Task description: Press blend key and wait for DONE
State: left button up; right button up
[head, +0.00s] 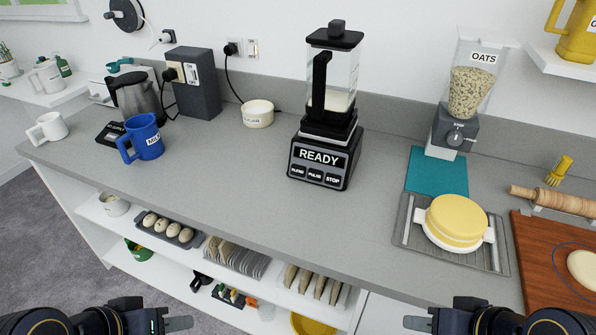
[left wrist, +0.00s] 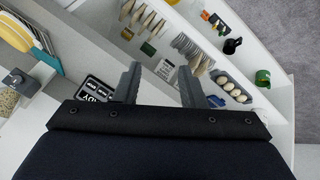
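The blender (head: 333,85) stands upright on the counter, its lidded clear jar holding some pale contents. Its display (head: 320,157) reads READY. Below it are the BLEND key (head: 297,170), the PULSE key (head: 315,175) and the STOP key (head: 333,180). In the left wrist view the blender's dark panel (left wrist: 97,90) shows partly, left of the fingers. My left gripper (head: 188,323) is at the bottom left of the head view, well apart from the blender; the left wrist view shows its fingers spread and empty (left wrist: 160,82). My right gripper (head: 408,323) is at the bottom right, its opening unclear.
The grey counter (head: 215,180) is clear before the blender. Shelves below hold eggs (head: 168,229).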

aim_at(297, 170)
jog(key=i+j+z, duration=0.1)
jog(key=z, duration=0.3)
jog(key=i+j+z, duration=0.15)
jog(key=z, duration=0.25)
jog(key=i+j+z, duration=0.1)
jog(key=j+z, duration=0.15)
jog(key=z, duration=0.15)
